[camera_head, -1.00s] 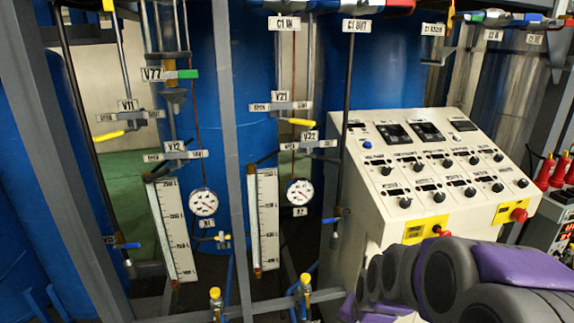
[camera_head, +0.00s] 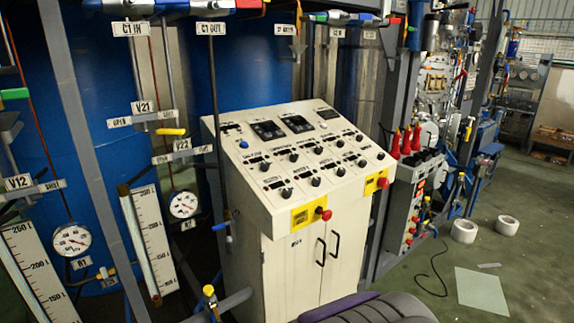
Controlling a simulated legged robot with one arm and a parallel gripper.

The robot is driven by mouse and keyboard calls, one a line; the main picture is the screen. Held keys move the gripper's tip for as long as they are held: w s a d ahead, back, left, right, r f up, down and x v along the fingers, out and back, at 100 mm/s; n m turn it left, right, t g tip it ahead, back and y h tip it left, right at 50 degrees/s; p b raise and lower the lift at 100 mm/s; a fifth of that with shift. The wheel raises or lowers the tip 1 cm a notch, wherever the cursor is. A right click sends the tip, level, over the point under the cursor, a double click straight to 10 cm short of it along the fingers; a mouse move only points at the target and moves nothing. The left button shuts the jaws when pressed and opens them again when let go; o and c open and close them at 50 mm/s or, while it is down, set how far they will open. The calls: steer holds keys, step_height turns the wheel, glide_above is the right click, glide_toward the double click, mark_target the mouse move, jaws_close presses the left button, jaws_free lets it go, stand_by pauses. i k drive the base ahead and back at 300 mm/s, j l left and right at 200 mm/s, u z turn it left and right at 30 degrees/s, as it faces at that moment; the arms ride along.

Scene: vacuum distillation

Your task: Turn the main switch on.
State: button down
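The white control cabinet (camera_head: 268,240) stands in the middle with a sloped panel on top. Two red knobs sit on yellow plates at the panel's front edge: a left red knob (camera_head: 325,214) and a right red knob (camera_head: 382,183). The small labels are too small to read, so I cannot tell which control is the main switch. Black knobs and dark displays (camera_head: 268,131) cover the panel, with a blue button (camera_head: 243,145) at its left. Grey and purple links of my arm show at the bottom edge, below the cabinet doors. My gripper is not in view.
Gauges (camera_head: 184,204), valves and blue tanks (camera_head: 95,140) stand at the left. A grey box with red plugs (camera_head: 408,195) stands right of the cabinet. White rolls (camera_head: 464,231), a black cable (camera_head: 432,272) and a sheet (camera_head: 482,291) lie on the green floor, otherwise open at right.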

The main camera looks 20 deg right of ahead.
mark_target(383, 183)
steer(key=z, duration=1.25)
